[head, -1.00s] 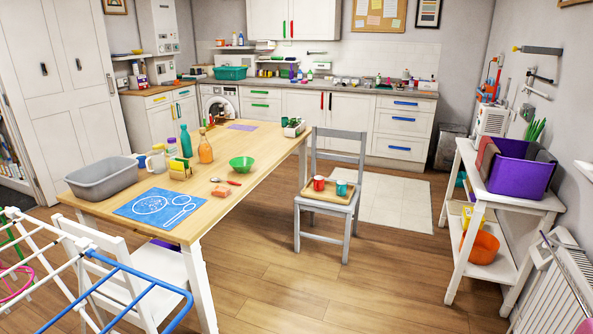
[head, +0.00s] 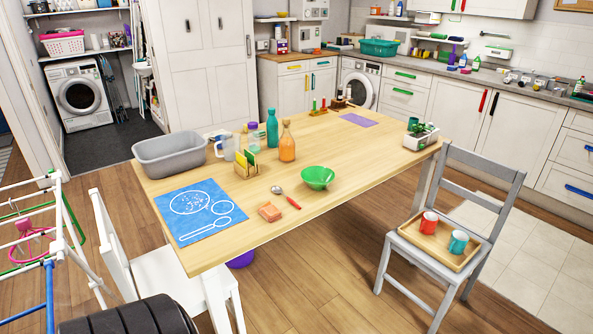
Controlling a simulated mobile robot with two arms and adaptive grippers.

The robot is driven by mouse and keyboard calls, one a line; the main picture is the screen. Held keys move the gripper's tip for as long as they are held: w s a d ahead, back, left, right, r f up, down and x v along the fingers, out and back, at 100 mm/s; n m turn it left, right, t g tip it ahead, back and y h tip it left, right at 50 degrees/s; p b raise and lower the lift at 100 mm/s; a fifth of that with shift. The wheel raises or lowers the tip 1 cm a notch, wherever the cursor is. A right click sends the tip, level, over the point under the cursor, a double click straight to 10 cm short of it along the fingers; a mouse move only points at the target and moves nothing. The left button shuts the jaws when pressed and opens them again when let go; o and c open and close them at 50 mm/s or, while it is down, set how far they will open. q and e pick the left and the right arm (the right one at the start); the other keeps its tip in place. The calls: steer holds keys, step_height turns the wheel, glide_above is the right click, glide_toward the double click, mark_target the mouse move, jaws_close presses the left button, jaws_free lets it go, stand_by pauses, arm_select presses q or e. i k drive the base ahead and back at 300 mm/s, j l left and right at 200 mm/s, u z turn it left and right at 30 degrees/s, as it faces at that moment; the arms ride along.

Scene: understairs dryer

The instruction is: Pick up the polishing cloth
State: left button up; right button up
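No thing in view is clearly a polishing cloth. A flat purple sheet (head: 356,120) lies at the far end of the wooden table (head: 330,160) and may be cloth. A small orange-pink block (head: 270,212) lies near the front edge, and I cannot tell if it is a sponge or a folded cloth. A wooden holder (head: 246,172) with yellow and green pieces stands near the table's middle. Neither of my grippers can be made out in the head view.
On the table are a grey tub (head: 175,156), a blue mat (head: 201,210), a green bowl (head: 317,178), a spoon (head: 287,196) and bottles. A grey chair (head: 412,250) with a tray of mugs stands right. A white chair (head: 165,270) and drying rack (head: 50,240) stand front left.

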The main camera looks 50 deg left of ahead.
mark_target(269, 211)
steer(key=i+u, duration=0.3)
steer(key=i, duration=0.7)
steer(key=i+l+u, duration=0.1)
steer(key=i+u, duration=0.25)
steer(key=i, duration=0.65)
steer(key=i+u, duration=0.1)
steer(key=u, duration=0.35)
steer(key=i+u, duration=0.15)
steer(key=u, duration=0.3)
steer(key=l+u, duration=0.15)
steer(key=u, duration=0.3)
steer(key=i+l+u, duration=0.15)
steer(key=u, duration=0.3)
